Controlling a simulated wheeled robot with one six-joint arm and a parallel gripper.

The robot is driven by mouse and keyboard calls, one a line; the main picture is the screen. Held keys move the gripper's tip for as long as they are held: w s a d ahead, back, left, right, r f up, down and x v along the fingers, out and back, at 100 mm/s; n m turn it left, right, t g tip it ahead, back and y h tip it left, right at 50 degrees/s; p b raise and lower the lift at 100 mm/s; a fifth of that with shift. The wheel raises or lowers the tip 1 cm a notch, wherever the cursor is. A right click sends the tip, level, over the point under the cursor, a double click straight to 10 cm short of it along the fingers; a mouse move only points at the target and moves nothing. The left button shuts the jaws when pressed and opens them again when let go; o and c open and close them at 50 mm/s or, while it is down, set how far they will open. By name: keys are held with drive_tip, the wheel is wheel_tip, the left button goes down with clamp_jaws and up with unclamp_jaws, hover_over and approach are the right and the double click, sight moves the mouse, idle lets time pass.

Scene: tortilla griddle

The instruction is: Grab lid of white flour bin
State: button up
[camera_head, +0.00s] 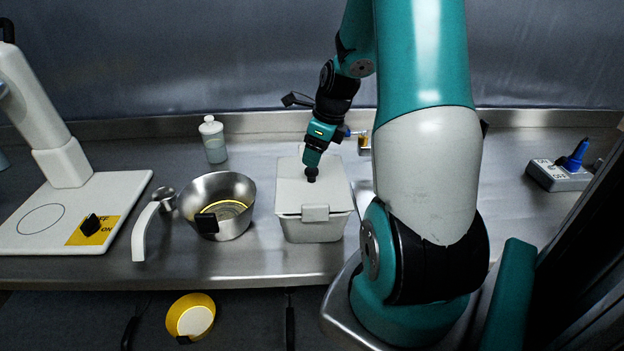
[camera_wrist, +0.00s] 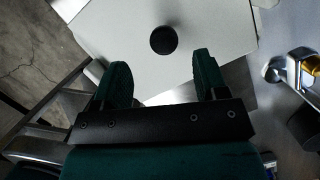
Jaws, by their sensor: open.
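The white flour bin (camera_head: 314,232) stands on the steel counter in the head view, with its flat white lid (camera_head: 322,203) on top. The lid also fills the upper middle of the wrist view (camera_wrist: 203,62). A round black knob (camera_wrist: 163,40) sits on the lid. My gripper (camera_head: 311,172) is above the lid at the knob in the head view. In the wrist view, my gripper (camera_wrist: 160,75) shows two green fingers spread apart, with the knob beyond their tips and between their lines. The fingers hold nothing. The head view does not clearly show the gap between fingers and knob.
A steel bowl (camera_head: 233,187) and a white-handled scoop (camera_head: 147,230) stand left of the bin. A clear bottle (camera_head: 213,142) stands behind them. A white press (camera_head: 70,200) is at far left. A switch box (camera_head: 558,176) is at right. A yellow bowl (camera_head: 190,316) is below the counter edge.

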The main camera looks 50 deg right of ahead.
sight(311, 171)
drive_tip(key=shift+d+p+x, duration=0.15)
drive_tip(key=shift+p+x, duration=0.3)
drive_tip(key=shift+x, duration=1.25)
drive_tip(key=shift+d+p+x, duration=0.15)
drive_tip(key=shift+p+x, duration=0.3)
drive_tip(key=shift+x, duration=1.2)
drive_tip(key=c, duration=1.1)
